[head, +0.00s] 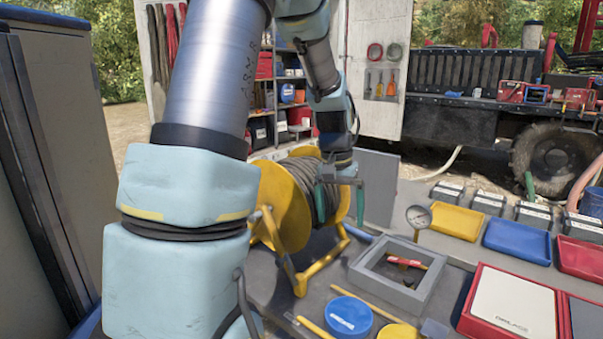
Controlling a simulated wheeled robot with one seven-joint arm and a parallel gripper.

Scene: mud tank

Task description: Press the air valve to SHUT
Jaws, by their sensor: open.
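The grey box (370,283) stands on the bench, open at the top. A red-handled part (407,262), which looks like the air valve lever, lies across its opening; whether it is in the OPEN or SHUT position I cannot tell. A round gauge (418,216) on a stem stands at the box's back edge. My gripper (341,208) hangs pointing down with its green fingers apart and empty. It is up and to the left of the grey box, in front of the hose reel in the picture, and apart from the red lever.
A yellow hose reel (285,205) stands left of the box. Yellow (458,221), blue (517,241) and red trays lie at the right. A blue lid (348,316) and a yellow rod lie in front. A red case (510,305) is at the front right.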

